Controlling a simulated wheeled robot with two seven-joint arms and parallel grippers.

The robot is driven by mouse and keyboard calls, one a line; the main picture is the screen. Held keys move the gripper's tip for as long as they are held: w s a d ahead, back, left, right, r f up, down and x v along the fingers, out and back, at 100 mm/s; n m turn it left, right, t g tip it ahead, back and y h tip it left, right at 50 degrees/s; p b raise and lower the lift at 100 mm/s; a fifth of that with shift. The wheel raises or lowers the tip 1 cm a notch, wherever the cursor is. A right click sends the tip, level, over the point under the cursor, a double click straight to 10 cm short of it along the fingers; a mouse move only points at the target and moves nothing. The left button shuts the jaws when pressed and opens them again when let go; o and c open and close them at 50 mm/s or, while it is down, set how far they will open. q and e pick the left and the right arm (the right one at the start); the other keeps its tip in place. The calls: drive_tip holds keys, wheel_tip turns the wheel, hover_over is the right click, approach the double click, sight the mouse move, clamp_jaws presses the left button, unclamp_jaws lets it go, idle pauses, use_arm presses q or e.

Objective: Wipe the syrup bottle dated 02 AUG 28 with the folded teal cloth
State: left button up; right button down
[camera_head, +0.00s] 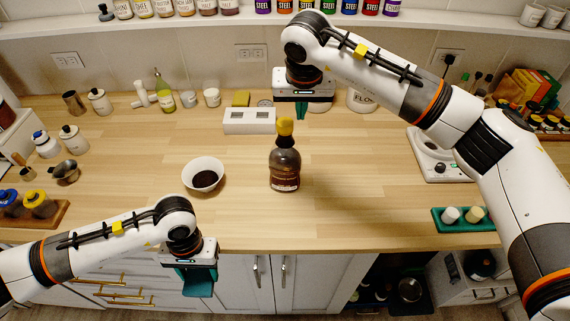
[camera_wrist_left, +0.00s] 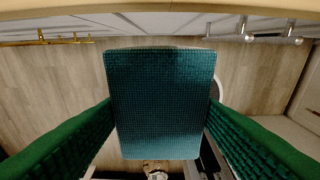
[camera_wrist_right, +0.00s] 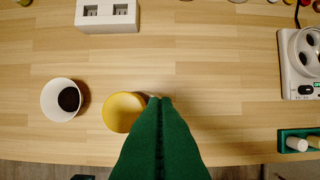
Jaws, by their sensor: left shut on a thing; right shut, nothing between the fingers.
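A dark syrup bottle (camera_head: 285,168) with a yellow cap (camera_head: 285,127) stands upright in the middle of the wooden counter. Its label is too small to read a date. In the right wrist view the cap (camera_wrist_right: 122,112) is seen from above. My right gripper (camera_head: 301,112) is shut and empty, up behind and slightly right of the cap. Its green fingers (camera_wrist_right: 160,105) overlap the cap's edge in the right wrist view; contact cannot be told. My left gripper (camera_head: 198,268) is shut on the folded teal cloth (camera_wrist_left: 160,100), low in front of the counter's edge.
A white bowl (camera_head: 203,165) with dark contents stands left of the bottle. A white two-slot block (camera_head: 249,127) is behind it. A white appliance (camera_head: 440,160) and a green tray (camera_head: 465,226) are at the right. Jars and cups line the back and left. The front middle counter is clear.

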use_arm(q)
drive_tip(key=shift+f+b, duration=2.75)
use_arm(e)
drive_tip(key=shift+f, duration=3)
use_arm(q)
drive_tip(key=shift+r+p, duration=1.3)
use_arm(e)
wheel_tip(320, 180, up, 6)
use_arm(q)
drive_tip(key=shift+f, duration=0.15)
wheel_tip(320, 180, down, 2)
drive_tip(key=b, duration=0.2)
drive_tip(key=shift+f+b, duration=0.2)
drive_tip(key=shift+b, duration=0.2)
use_arm(e)
drive_tip(key=v, duration=1.2)
